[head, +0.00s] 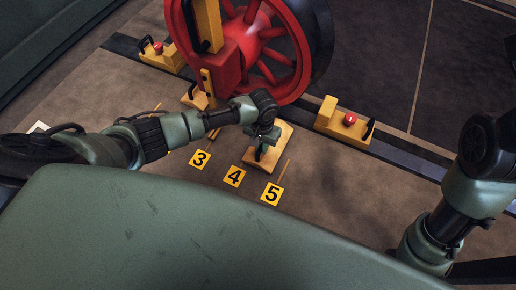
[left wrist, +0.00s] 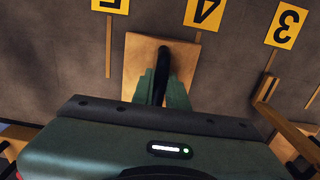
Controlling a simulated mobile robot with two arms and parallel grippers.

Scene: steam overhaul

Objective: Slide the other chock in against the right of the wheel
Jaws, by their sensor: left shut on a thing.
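The large red wheel (head: 262,45) with a dark rim stands on a dark rail. The right chock (head: 330,121), yellow with a red button and black handle, sits on the rail to the right of the wheel; a small gap seems to separate them. The left chock (head: 158,57) is on the rail left of the wheel. My left gripper (head: 263,144) is shut on the black handle of a wooden block (head: 282,135) on the floor; block (left wrist: 132,67) and handle also show in the left wrist view. My right gripper is out of view.
Yellow number cards 3 (head: 199,159), 4 (head: 234,176) and 5 (head: 271,194) lie on the floor in front of the block. A yellow stand (head: 199,100) is left of the block. The floor right of card 5 is clear.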

